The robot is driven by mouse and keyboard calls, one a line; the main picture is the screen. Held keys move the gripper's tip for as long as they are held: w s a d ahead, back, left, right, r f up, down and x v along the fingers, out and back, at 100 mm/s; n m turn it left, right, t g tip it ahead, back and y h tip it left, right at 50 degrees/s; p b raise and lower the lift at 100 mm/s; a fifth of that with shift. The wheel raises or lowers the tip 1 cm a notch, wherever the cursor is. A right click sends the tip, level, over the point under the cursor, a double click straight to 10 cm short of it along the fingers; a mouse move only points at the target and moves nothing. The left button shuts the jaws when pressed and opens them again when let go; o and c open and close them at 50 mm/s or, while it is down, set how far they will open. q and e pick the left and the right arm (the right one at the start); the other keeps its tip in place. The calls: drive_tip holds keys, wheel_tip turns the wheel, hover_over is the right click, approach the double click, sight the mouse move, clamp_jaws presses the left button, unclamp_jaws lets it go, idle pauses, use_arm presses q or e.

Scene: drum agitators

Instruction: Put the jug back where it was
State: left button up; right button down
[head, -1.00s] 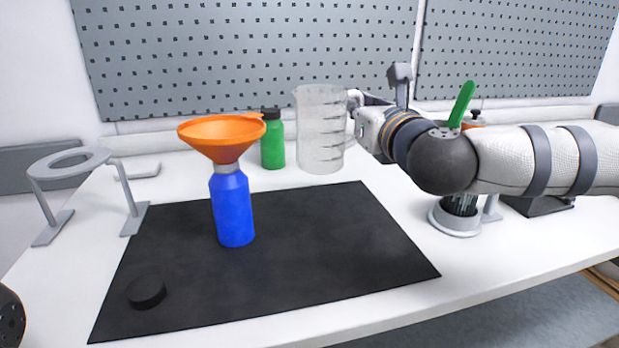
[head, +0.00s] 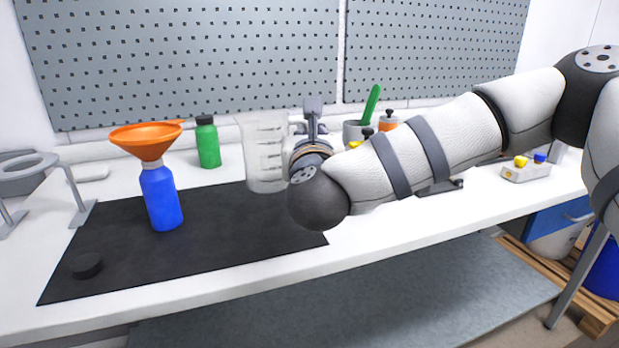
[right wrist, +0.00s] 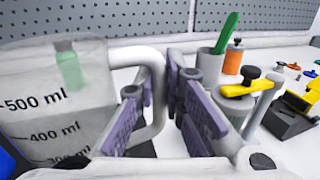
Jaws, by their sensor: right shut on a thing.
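The clear measuring jug (head: 264,155) stands upright by the far right corner of the black mat (head: 215,250) in the head view. I cannot tell whether its base touches the table. In the right wrist view the jug (right wrist: 50,110) fills the left side, with its volume marks facing me. My right gripper (head: 300,132) is at the right side of the jug, shut on its handle (right wrist: 155,95). The fingers show on both sides of the handle in the right wrist view. My left gripper is out of view.
A blue bottle (head: 161,200) with an orange funnel (head: 146,138) and a black cap (head: 87,265) are on the mat. A green bottle (head: 207,143) stands behind. A pot with a green-handled tool (head: 372,103) and an orange container (head: 387,123) stand right of the jug.

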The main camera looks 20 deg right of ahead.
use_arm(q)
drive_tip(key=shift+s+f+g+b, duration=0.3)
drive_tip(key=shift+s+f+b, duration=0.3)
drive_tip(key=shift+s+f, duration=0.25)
use_arm(e)
drive_tip(key=shift+w+d+f, duration=0.4)
drive_tip(key=shift+w+f, duration=0.3)
drive_tip(key=shift+f, duration=0.75)
drive_tip(key=shift+w+d+f, duration=0.4)
drive_tip(key=shift+w+f, duration=0.3)
drive_tip(key=shift+f, duration=0.75)
drive_tip(key=shift+w+d+f, duration=0.4)
drive_tip(key=shift+w+f, duration=0.3)
drive_tip(key=shift+f, duration=0.75)
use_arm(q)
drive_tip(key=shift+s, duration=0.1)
use_arm(e)
drive_tip(key=shift+f, duration=0.15)
drive_tip(key=shift+f, duration=0.15)
drive_tip(key=c, duration=1.7)
unclamp_jaws()
